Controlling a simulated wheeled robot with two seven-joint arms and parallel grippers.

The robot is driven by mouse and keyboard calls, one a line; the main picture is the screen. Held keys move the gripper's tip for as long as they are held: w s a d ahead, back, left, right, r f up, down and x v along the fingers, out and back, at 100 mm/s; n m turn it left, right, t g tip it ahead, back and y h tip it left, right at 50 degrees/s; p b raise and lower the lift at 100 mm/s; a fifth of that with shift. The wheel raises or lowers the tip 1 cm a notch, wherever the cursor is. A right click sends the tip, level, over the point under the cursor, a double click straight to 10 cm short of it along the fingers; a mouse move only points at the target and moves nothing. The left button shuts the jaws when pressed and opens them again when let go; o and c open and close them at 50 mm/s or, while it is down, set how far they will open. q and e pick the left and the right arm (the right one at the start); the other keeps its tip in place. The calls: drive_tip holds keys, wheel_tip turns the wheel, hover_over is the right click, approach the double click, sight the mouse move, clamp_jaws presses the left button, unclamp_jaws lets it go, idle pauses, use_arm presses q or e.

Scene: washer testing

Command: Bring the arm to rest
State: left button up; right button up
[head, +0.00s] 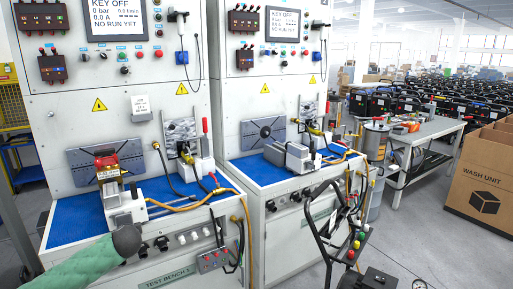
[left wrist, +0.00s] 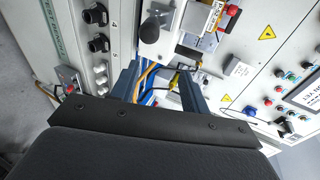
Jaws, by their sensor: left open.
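My left gripper (left wrist: 159,72) shows in the left wrist view with its two dark fingers apart. I see nothing held between them; hoses and the blue bench top show through the gap. In the head view I cannot make out its fingers. My right gripper is in neither view.
A second bench (head: 282,245) stands to the right. A black trolley handle (head: 312,215) and a wash-unit carton (head: 483,185) stand farther right.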

use_arm(q)
drive_tip(key=s+d+f+n+g+h, duration=0.2)
drive_tip(key=s+d+f, duration=0.35)
drive_tip(key=f, duration=0.45)
drive_tip(key=s+d+f+n+g+h, duration=0.1)
drive_tip(key=s+d+f+n, duration=0.2)
drive_tip(key=s+d+f, duration=0.45)
drive_tip(key=s+d+f+n+g+h, duration=0.2)
drive_tip(key=d+f, duration=0.3)
drive_tip(key=f, duration=0.6)
drive_tip(key=s+d+f+n+g, duration=0.1)
drive_tip(key=s+d+f+g, duration=0.1)
drive_tip(key=s+f, duration=0.5)
drive_tip(key=s+d+f+n+g+h, duration=0.1)
drive_tip(key=s+d+f, duration=0.3)
drive_tip(key=s, duration=1.2)
drive_tip(key=s+d+f+n+g+h, duration=0.1)
drive_tip(key=s+d+f, duration=0.3)
drive_tip(key=s+f, duration=0.6)
drive_tip(key=s+g, duration=0.1)
drive_tip(key=s, duration=0.1)
drive_tip(key=shift+s+f+g, duration=0.2)
drive_tip(key=shift+s+g, duration=0.15)
drive_tip(key=shift+g, duration=0.05)
